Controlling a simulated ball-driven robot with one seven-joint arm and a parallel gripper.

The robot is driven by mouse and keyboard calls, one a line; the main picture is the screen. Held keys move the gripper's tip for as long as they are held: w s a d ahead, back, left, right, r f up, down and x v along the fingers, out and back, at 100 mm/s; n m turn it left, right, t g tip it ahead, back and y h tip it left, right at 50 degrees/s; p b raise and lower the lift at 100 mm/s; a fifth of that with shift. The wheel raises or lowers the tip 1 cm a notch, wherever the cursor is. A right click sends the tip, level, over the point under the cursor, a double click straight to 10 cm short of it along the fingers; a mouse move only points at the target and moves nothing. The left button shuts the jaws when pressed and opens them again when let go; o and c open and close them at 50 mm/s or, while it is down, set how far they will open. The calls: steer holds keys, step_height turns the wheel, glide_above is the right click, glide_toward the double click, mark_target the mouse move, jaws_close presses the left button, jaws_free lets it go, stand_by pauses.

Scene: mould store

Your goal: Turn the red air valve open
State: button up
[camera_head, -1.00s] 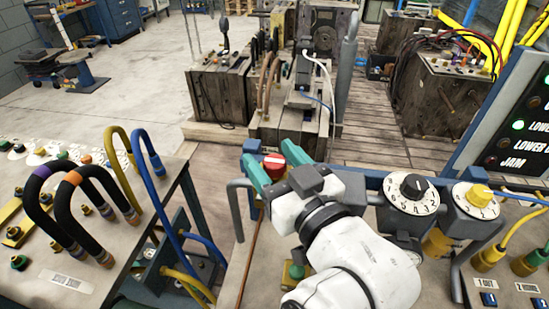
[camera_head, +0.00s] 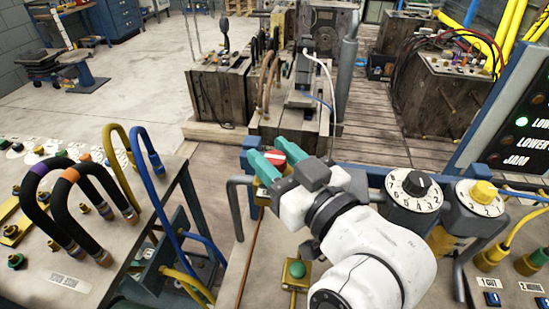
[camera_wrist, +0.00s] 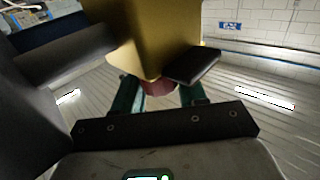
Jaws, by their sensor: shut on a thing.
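The red air valve (camera_head: 278,158) is a small red knob with a white stripe, at the far edge of the bench panel in the head view. My gripper (camera_head: 272,161) has green fingers that lie on either side of the knob and hold it. In the wrist view the red knob (camera_wrist: 158,87) shows between the two green fingers (camera_wrist: 158,97), below a brass-coloured block (camera_wrist: 155,40). The fingers and my wrist hide part of the knob.
A dial with a black knob (camera_head: 421,186) and one with a yellow knob (camera_head: 483,192) stand right of my wrist. A green button (camera_head: 298,270) sits below it. Hoses (camera_head: 95,190) arch over the left bench. A lit panel (camera_head: 510,125) rises at right.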

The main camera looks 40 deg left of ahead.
steer(key=o, duration=0.9)
steer(key=b+v, duration=0.1)
steer(key=v, duration=0.9)
steer(key=shift+d+b, duration=0.35)
steer(key=shift+d, duration=0.05)
steer(key=shift+r, duration=0.1)
